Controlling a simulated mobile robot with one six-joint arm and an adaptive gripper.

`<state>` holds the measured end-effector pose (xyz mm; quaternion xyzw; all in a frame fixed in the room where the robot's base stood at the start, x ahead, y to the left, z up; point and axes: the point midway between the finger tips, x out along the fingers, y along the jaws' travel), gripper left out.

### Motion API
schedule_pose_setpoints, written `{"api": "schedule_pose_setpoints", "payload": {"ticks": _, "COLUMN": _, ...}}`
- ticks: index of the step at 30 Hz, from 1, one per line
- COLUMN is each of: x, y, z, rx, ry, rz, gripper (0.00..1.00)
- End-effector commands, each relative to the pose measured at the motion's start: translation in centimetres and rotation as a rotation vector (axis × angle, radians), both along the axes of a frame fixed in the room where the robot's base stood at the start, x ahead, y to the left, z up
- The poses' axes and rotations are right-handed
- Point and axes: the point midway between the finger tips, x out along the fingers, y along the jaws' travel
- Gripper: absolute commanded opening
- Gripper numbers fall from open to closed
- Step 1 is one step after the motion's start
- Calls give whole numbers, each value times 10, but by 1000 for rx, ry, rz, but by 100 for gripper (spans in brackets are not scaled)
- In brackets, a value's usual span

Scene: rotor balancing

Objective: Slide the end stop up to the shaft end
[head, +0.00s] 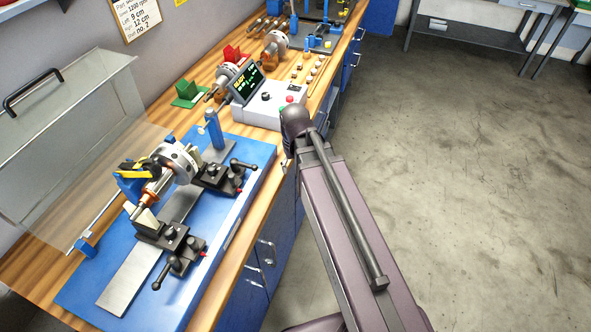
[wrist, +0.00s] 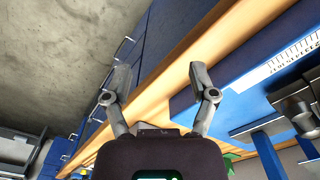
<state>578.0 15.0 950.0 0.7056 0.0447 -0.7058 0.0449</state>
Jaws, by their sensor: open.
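The rotor (head: 177,160) lies with its shaft across two dark bearing pedestals (head: 160,235) on the blue balancing machine base (head: 235,205). A blue upright post (head: 214,130), which looks like the end stop, stands on the steel rail beyond the far pedestal. It is apart from the rotor, but the exact gap to the shaft end cannot be judged. My gripper (wrist: 160,78) is open and empty, over the bench's front edge beside the base. In the head view its fingers are mostly hidden by my arm. A blue upright part (wrist: 268,155) shows at the wrist view's lower right.
A control box (head: 272,105) with a screen stands beyond the base. More rotors (head: 275,43) and small parts lie farther along the wooden bench. A raised clear cover (head: 75,150) stands at the left. The floor (head: 470,180) on the right is clear.

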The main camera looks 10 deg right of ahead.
Motion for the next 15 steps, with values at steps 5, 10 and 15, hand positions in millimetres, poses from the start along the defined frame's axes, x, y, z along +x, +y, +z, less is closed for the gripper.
{"api": "schedule_pose_setpoints", "payload": {"ticks": 5, "x": -2, "y": -1, "z": -2, "rx": 0, "ry": 0, "rz": -8, "gripper": 74}}
{"api": "schedule_pose_setpoints", "payload": {"ticks": 10, "x": -2, "y": -1, "z": -2, "rx": 0, "ry": 0, "rz": -8, "gripper": 74}}
{"api": "schedule_pose_setpoints", "payload": {"ticks": 15, "x": -8, "y": -3, "z": -2, "rx": 0, "ry": 0, "rz": -20, "gripper": 74}}
